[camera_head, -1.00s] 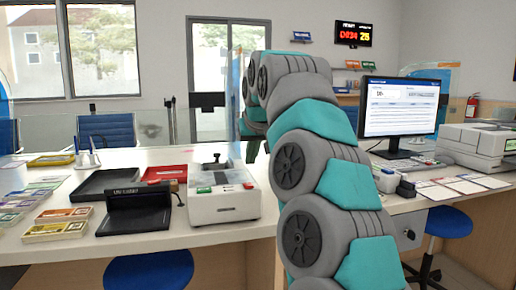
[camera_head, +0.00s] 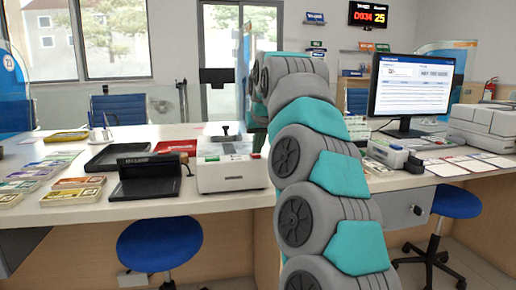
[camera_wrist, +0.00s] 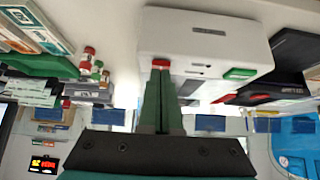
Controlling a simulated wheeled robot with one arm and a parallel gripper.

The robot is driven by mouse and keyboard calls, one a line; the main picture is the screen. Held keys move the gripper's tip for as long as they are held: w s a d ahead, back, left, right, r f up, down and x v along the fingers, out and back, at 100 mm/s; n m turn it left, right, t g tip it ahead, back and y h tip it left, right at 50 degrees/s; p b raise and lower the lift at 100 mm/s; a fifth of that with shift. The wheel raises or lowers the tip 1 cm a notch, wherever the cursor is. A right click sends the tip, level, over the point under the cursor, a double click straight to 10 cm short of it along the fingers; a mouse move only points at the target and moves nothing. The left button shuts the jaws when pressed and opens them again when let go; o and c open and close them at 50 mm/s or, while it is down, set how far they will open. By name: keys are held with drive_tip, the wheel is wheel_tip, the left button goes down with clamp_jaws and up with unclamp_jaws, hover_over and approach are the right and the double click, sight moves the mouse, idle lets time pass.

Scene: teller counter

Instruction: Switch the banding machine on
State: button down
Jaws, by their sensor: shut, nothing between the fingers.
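The banding machine (camera_head: 230,178) is a white and grey box on the counter, left of my arm, with a black knob on top. It also fills the top middle of the wrist view (camera_wrist: 205,40), which looks upside down. There its face shows a red button (camera_wrist: 160,63) and a green part (camera_wrist: 240,73). My gripper (camera_wrist: 160,74) is shut and empty, its fingertips overlapping the red button in the picture. I cannot tell whether they touch it. In the head view my own arm hides the gripper.
A black device (camera_head: 150,178) stands left of the machine, with a black tray (camera_head: 118,153) and a red tray (camera_head: 176,147) behind. Banded note bundles lie at far left. A monitor (camera_head: 412,84) stands right. Blue stools (camera_head: 160,243) stand below the counter.

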drive_tip(key=shift+r, duration=0.55)
idle(0.4)
drive_tip(key=p+v, duration=0.1)
drive_tip(key=v, duration=1.2)
drive_tip(key=shift+s+p, duration=0.2)
drive_tip(key=shift+p, duration=0.15)
drive_tip(key=shift+f, duration=0.1)
